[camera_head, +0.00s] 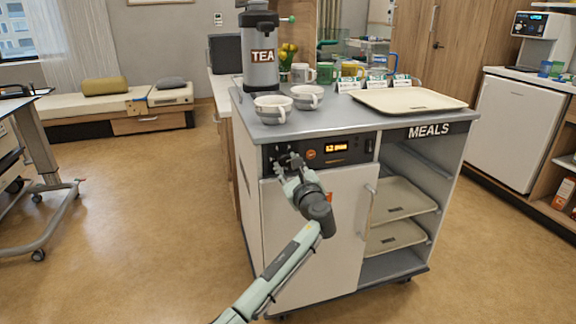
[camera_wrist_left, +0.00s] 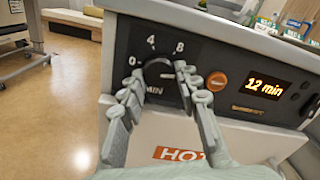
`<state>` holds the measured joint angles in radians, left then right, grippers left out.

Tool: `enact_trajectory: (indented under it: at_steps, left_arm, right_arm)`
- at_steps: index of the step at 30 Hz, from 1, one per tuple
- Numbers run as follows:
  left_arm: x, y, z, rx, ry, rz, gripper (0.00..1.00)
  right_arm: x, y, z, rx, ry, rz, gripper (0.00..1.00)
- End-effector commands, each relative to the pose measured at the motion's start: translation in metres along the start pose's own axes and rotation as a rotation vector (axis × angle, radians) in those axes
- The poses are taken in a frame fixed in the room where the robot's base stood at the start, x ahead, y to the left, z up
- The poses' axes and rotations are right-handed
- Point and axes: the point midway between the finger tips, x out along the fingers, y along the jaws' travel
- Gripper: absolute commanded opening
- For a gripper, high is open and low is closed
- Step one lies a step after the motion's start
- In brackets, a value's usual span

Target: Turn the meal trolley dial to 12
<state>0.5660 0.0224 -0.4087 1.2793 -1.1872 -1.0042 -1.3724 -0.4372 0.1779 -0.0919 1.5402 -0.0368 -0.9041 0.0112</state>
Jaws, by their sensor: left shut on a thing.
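The meal trolley (camera_head: 310,240) stands in the middle, with a dark control panel (camera_head: 338,146) along its top front. In the left wrist view the black dial (camera_wrist_left: 158,68) sits on the panel, with 0, 4, 8 and MIN printed around it. The lit display (camera_wrist_left: 266,87) reads 12 min. My left gripper (camera_wrist_left: 157,84), also in the head view (camera_head: 286,166), is shut on the dial, one finger on each side. My right gripper is not in view.
An orange button (camera_wrist_left: 217,81) is right of the dial. The white door (camera_head: 312,230) below has a vertical handle (camera_head: 368,212). Cups (camera_head: 272,110), a tea urn (camera_head: 260,62) and a tray (camera_head: 408,99) stand on top. Floor left of the trolley is clear.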

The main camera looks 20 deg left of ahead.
Motion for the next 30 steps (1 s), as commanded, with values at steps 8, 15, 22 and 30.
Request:
enact_trajectory:
  at_steps: [8, 15, 22, 30]
  left_arm:
    - [0.0006, 0.0, 0.0011, 0.15, -0.001, -0.002, 0.03]
    - [0.0005, 0.0001, 0.0012, 0.207, -0.001, -0.001, 0.03]
    - [0.0005, 0.0002, 0.0012, 0.219, -0.001, -0.001, 0.03]
    - [0.0005, 0.0003, 0.0012, 0.219, -0.002, -0.001, 0.36]
  right_arm:
    - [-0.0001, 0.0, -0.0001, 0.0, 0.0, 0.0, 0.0]
    - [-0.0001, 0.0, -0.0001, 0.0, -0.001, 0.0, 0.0]
    - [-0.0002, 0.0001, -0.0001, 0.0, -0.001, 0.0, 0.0]
    - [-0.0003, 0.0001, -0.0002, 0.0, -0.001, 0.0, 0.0]
